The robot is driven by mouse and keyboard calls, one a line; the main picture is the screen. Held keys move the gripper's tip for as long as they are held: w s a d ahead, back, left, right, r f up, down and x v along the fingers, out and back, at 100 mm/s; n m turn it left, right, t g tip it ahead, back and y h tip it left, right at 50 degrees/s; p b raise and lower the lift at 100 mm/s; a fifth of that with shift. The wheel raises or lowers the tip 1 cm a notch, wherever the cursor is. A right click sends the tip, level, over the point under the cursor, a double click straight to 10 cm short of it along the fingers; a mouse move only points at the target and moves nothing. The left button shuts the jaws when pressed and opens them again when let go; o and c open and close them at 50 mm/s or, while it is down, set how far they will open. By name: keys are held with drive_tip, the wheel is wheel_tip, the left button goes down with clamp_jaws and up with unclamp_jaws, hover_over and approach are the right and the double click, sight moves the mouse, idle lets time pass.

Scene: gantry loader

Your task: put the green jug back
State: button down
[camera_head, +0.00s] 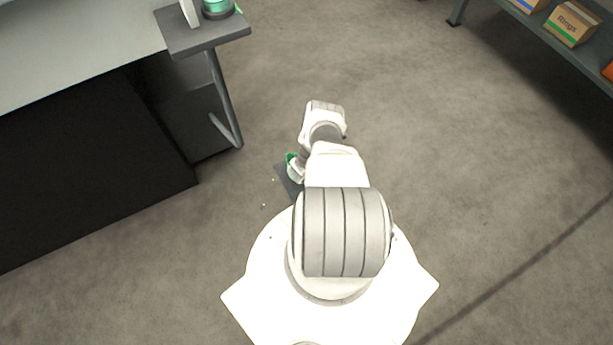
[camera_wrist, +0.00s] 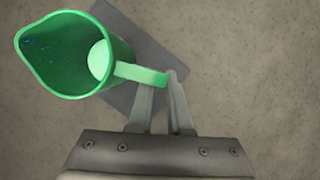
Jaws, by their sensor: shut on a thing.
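The green jug (camera_wrist: 62,82) is in the wrist view at the upper left, its open mouth towards the camera and its spout to the left. A pale green round patch shows inside it. My gripper (camera_wrist: 161,80) is shut on the jug's handle. In the head view only a small piece of the jug (camera_head: 291,158) shows beside my arm, which hides the rest. A dark grey flat plate (camera_wrist: 128,104) lies beneath the jug in the wrist view. I cannot tell whether the jug touches it.
A grey shelf (camera_head: 185,40) at the counter's (camera_head: 75,50) end holds a green item (camera_head: 216,6) on a dark round base and a white item (camera_head: 189,12). A rack with boxes (camera_head: 572,24) stands at the upper right. Open floor lies between.

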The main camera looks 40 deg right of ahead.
drive_tip(key=shift+f, duration=0.25)
drive_tip(key=c, duration=0.8)
unclamp_jaws()
drive_tip(key=shift+c, duration=0.2)
drive_tip(key=shift+r, duration=0.15)
